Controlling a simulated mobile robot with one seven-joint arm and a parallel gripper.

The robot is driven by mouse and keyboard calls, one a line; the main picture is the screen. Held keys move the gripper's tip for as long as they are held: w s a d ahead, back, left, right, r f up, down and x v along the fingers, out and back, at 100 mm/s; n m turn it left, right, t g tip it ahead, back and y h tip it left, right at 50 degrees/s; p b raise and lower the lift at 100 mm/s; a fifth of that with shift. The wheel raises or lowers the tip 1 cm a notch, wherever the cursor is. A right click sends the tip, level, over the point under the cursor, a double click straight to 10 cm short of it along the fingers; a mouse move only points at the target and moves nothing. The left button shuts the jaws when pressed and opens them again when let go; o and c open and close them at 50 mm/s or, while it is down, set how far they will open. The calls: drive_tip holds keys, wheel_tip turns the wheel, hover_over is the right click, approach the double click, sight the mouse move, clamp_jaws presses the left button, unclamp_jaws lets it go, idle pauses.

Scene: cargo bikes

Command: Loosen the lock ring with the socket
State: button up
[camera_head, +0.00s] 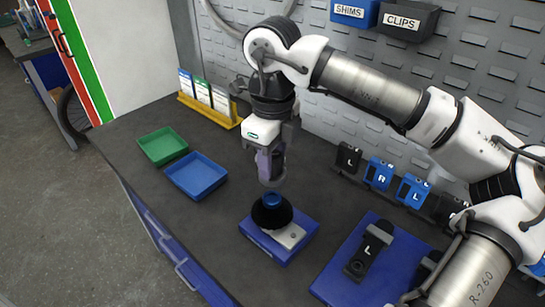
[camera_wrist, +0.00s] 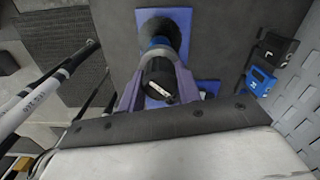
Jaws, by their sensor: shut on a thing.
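My gripper (camera_head: 270,176) points down over a blue block fixture (camera_head: 252,238). Its purple fingers (camera_wrist: 157,92) are shut on a dark cylinder with a white mark, which I take to be the socket (camera_wrist: 158,72). A blue band (camera_head: 272,199) shows just below the fingers, also in the wrist view (camera_wrist: 160,42). Below it a dark round part (camera_head: 271,217) sits on the fixture, beside a grey metal plate (camera_head: 291,236). The lock ring cannot be made out separately. I cannot tell whether the socket is seated on it.
A green tray (camera_head: 162,146) and a blue tray (camera_head: 196,176) lie to the left. A blue board with a black part marked L (camera_head: 369,250) lies to the right. Black and blue holders (camera_head: 380,173) stand along the pegboard. A yellow card rack (camera_head: 208,108) stands behind.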

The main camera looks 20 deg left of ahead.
sight(272, 197)
drive_tip(key=shift+f+b, duration=1.05)
drive_tip(key=shift+f, duration=0.9)
drive_tip(key=shift+f+b, duration=0.85)
drive_tip(key=shift+f, duration=0.1)
drive_tip(key=shift+f+b, duration=0.45)
drive_tip(key=shift+b, duration=0.35)
drive_tip(key=o, duration=0.5)
drive_tip(key=shift+c, duration=0.2)
clamp_jaws()
drive_tip(key=shift+f, duration=0.1)
